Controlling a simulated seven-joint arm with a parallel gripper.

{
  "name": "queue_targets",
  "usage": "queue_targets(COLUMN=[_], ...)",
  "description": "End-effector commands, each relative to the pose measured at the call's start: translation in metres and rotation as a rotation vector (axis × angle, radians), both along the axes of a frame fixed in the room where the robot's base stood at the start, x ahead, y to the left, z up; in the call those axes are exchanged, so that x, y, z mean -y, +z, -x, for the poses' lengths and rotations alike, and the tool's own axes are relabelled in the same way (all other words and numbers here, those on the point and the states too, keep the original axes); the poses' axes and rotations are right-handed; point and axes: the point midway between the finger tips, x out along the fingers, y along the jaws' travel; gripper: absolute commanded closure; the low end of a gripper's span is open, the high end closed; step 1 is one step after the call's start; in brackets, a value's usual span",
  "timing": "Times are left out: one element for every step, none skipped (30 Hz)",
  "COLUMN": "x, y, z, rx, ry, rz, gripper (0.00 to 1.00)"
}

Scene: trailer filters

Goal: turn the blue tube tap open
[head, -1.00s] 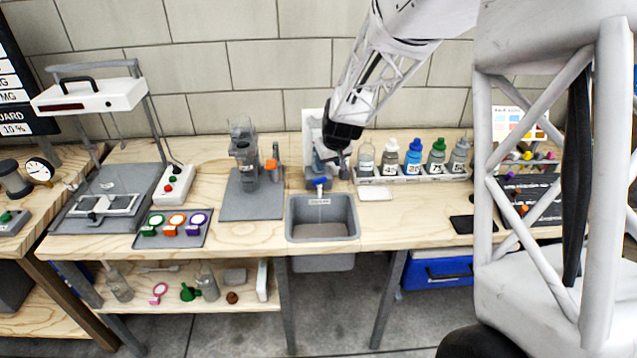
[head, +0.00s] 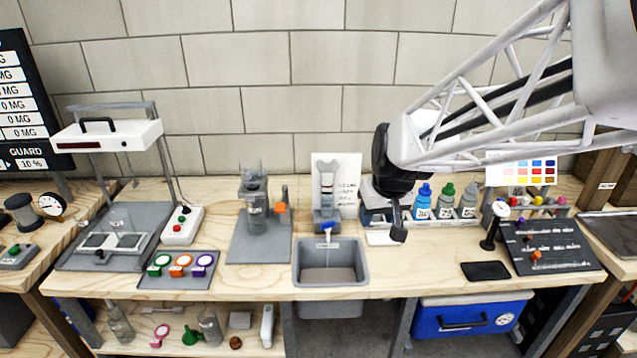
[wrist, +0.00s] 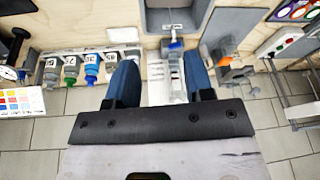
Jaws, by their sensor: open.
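The blue tap (head: 328,227) is at the foot of the upright clear tube (head: 327,185), just behind and above the grey sink. The tube stands in a grey holder before a white panel (head: 349,172). My gripper (head: 398,234) is to the right of the tap and apart from it, above the bench by the bottle rack. In the wrist view the tap (wrist: 174,45) shows beyond the gap between the two blue fingers of my open, empty gripper (wrist: 160,64). The tap's exact turn angle is hard to tell.
The grey sink (head: 330,288) is set into the bench front below the tap. A rack of capped bottles (head: 446,204) stands right of the tube, partly hidden by my arm. A grey stand with an orange clip (head: 254,205) is to the left. A white pad (head: 380,238) lies near my gripper.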

Motion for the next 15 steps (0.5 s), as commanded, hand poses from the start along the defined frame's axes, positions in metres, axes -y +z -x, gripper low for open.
queue_targets(x=[0.003, 0.004, 0.006, 0.007, 0.009, 0.010, 0.011, 0.012, 0.013, 0.014, 0.014, 0.015, 0.016, 0.016, 0.016], y=[0.005, 0.007, 0.010, 0.012, 0.013, 0.015, 0.015, 0.016, 0.017, 0.017, 0.018, 0.018, 0.019, 0.019, 0.019], z=[0.013, 0.020, 0.030, 0.036, 0.043, 0.051, 0.056, 0.061, 0.067, 0.070, 0.074, 0.078, 0.081, 0.084, 0.088], rx=[0.001, -0.001, -0.002, -0.002, -0.003, -0.004, -0.005, -0.006, -0.006, -0.005, -0.005, -0.004, -0.003, -0.002, -0.001], ry=[-0.009, -0.015, -0.022, -0.027, -0.031, -0.037, -0.041, -0.044, -0.047, -0.050, -0.052, -0.055, -0.056, -0.059, -0.060], rz=[0.001, 0.002, 0.003, 0.003, 0.004, 0.006, 0.007, 0.007, 0.008, 0.009, 0.010, 0.010, 0.010, 0.010, 0.011], gripper=[0.52, 0.52, 0.52, 0.52, 0.52, 0.52, 0.52, 0.52, 0.52, 0.52, 0.52, 0.52, 0.52, 0.52, 0.52])
